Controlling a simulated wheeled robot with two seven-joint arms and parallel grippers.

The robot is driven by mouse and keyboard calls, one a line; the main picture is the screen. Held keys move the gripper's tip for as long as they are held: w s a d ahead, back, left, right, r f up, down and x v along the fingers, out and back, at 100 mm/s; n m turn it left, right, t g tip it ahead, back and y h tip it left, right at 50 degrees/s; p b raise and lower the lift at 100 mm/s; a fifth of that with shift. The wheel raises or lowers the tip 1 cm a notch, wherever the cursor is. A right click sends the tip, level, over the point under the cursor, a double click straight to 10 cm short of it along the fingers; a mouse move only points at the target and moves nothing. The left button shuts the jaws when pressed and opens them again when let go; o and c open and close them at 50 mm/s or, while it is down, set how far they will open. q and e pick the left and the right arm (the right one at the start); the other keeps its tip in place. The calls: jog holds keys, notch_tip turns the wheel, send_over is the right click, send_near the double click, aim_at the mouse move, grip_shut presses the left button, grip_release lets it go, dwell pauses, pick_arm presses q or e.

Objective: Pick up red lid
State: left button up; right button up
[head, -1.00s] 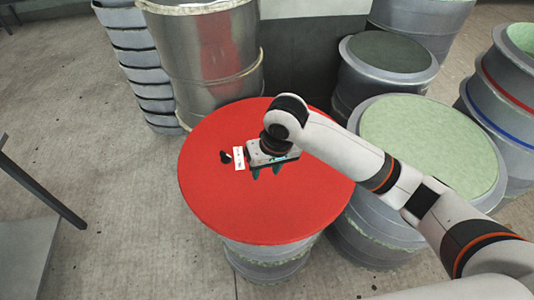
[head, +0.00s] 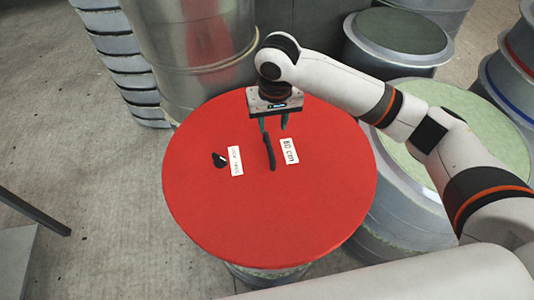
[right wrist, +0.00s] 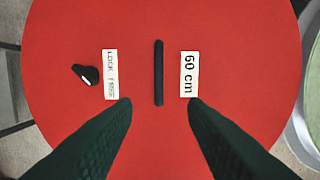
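The round red lid (head: 310,210) lies on top of a grey drum (head: 266,276). It also fills most of the right wrist view (right wrist: 230,60). A thin black bar handle (head: 269,152) stands at its middle, with a white "60 cm" label (right wrist: 189,74) on one side and a second white label (right wrist: 110,74) with a black knob (right wrist: 86,74) on the other. My right gripper (head: 273,129) is open and empty above the lid. In the right wrist view its fingertips lie either side of the handle's line, short of the handle. My left gripper is out of view.
A shiny metal drum (head: 195,45) stands behind the lid on the left. A green-topped drum (head: 470,125) and a dark-topped drum (head: 400,30) stand on the right. A dark metal frame (head: 30,208) is at the left. The floor (head: 90,170) between is clear.

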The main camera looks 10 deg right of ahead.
aim_at(269, 144)
jog(key=f, duration=0.2)
jog(key=w+f, duration=0.1)
jog(key=f, duration=0.4)
jog(key=shift+w+f, duration=0.35)
jog(key=shift+w, duration=0.05)
jog(key=shift+w+a+f, duration=0.1)
jog(key=shift+w+f, duration=0.1)
jog(key=shift+f, duration=0.75)
jog(key=shift+w+d+f, duration=0.1)
jog(key=shift+w+f, duration=0.15)
jog(key=shift+f, duration=0.7)
jog(key=shift+w+a+f, duration=0.1)
jog(key=shift+w+f, duration=0.1)
jog(key=shift+f, duration=0.75)
grip_shut()
jog(key=shift+r, duration=0.1)
jog(key=shift+w, duration=0.15)
